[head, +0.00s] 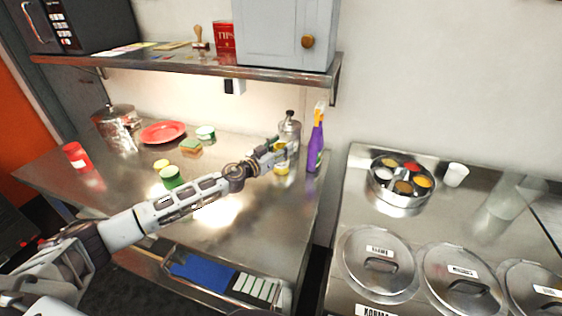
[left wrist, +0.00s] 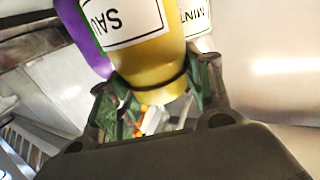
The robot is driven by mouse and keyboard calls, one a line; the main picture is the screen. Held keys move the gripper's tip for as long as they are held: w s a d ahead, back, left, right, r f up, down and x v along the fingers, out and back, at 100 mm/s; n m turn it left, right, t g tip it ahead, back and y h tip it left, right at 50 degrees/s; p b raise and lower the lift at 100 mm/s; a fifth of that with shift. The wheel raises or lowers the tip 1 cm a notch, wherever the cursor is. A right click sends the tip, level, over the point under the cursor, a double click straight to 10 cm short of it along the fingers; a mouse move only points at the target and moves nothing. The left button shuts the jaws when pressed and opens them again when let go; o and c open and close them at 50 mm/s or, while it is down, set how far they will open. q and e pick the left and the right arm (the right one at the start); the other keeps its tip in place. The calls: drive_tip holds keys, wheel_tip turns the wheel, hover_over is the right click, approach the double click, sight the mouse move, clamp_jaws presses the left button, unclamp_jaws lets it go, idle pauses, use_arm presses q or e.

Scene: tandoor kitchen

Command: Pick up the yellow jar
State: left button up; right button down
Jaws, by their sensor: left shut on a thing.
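The yellow jar (head: 282,171) is at the right end of the steel counter, mostly hidden behind my left gripper (head: 272,153) in the head view. In the left wrist view the yellow jar (left wrist: 152,68) stands between the fingers, with a white label partly reading "SAU". My left gripper (left wrist: 150,112) is shut on the jar, with a green finger on each side. I cannot tell whether the jar touches the counter. My right gripper is in neither view.
A purple spray bottle (head: 316,148) stands close right of the jar, and a metal dispenser (head: 289,130) close behind it. A steel shelf (head: 190,63) hangs above.

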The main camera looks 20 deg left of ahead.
use_arm(q)
clamp_jaws()
drive_tip(key=shift+r, duration=0.25)
